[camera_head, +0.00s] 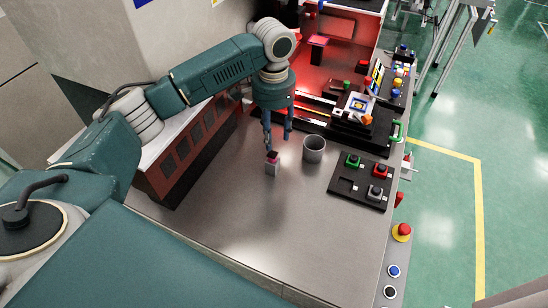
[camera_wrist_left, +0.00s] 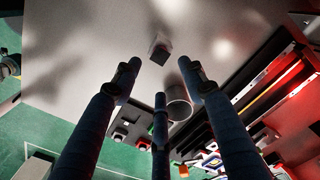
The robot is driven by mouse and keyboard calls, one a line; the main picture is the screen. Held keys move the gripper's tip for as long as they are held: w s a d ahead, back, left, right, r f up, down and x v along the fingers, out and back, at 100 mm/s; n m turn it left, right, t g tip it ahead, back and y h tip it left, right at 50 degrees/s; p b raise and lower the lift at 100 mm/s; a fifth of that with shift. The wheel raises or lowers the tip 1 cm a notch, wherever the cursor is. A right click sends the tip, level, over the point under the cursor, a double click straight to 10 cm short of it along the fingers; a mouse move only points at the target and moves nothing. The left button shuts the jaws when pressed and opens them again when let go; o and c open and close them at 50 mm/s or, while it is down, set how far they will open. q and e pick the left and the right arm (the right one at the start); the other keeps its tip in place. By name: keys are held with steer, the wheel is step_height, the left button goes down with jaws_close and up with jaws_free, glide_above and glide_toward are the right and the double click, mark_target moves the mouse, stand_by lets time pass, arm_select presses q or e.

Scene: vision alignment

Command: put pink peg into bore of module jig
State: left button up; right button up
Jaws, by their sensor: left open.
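My left gripper (camera_head: 278,143) is open and empty, with its fingers pointing down above the metal bench. Just below its fingertips stands a small block-like piece (camera_head: 272,168), light grey with a dark reddish top; it may be the pink peg, but its colour is unclear. In the left wrist view this piece (camera_wrist_left: 159,50) lies beyond the spread fingers (camera_wrist_left: 160,95), apart from them. A dark fixture with a white and blue block on top (camera_head: 357,106), likely the module jig, stands at the back right. Its bore cannot be made out. My right gripper is not in view.
A grey cup (camera_head: 314,149) stands right of the gripper, close to it. A black tray (camera_head: 346,196) with green, red and grey pieces lies farther right. A red-lit machine bay (camera_head: 335,55) is behind. The front of the bench (camera_head: 270,225) is clear.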

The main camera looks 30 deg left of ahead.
mark_target(272, 154)
arm_select(q)
steer(key=shift+s+f, duration=0.2)
steer(key=shift+f, duration=0.85)
steer(key=shift+w+a+f+p, duration=0.1)
steer(key=shift+f+p, duration=0.05)
steer(key=shift+f, duration=1.35)
steer(key=shift+a+f+p, duration=0.1)
steer(key=shift+f+p, duration=0.05)
steer(key=shift+f, duration=1.3)
steer(key=c, duration=1.1)
